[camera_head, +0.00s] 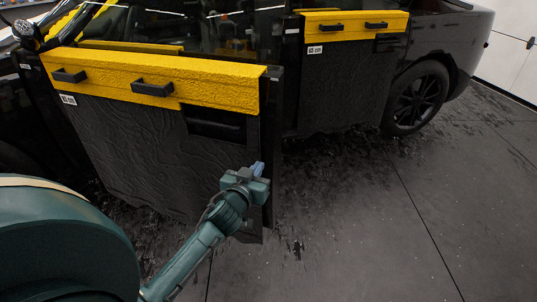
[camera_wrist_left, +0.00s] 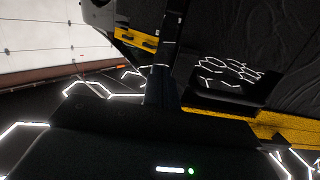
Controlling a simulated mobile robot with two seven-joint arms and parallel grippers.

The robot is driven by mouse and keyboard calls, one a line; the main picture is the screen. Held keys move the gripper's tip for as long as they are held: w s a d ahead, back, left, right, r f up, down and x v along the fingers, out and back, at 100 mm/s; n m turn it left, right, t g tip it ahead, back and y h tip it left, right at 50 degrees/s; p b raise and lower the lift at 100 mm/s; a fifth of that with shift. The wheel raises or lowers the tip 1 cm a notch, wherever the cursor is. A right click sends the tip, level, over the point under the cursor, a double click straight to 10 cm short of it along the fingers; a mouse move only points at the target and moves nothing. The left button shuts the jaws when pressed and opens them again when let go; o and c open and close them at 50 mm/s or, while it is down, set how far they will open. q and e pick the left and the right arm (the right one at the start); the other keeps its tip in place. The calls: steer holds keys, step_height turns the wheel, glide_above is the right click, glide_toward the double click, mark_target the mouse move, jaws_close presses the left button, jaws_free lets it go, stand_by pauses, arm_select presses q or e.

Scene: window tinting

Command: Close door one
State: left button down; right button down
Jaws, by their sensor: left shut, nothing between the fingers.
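The near car door (camera_head: 130,140) stands swung out from the dark car, at the left of the head view. It has a yellow top band (camera_head: 95,72), two black handles and a wrinkled black covering. I take it to be door one, but its label is too small to read. My left gripper (camera_head: 258,169) is shut and empty in front of the door's lower right part, close to its free edge (camera_head: 270,150). I cannot tell whether it touches the door. The left wrist view shows dark panels and a yellow band (camera_wrist_left: 285,127); the fingertips are not clear there. My right gripper is not in view.
A second door (camera_head: 345,85) with a yellow band is at the right, near the rear wheel (camera_head: 415,98). The dark floor (camera_head: 350,220) is open to the right of the near door, with scattered dark marks. A pale wall (camera_head: 510,55) stands at the far right.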

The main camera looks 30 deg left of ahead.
mark_target(273, 146)
arm_select(q)
steer(key=b+x, duration=0.1)
steer(key=x, duration=0.8)
steer(key=shift+w, duration=0.25)
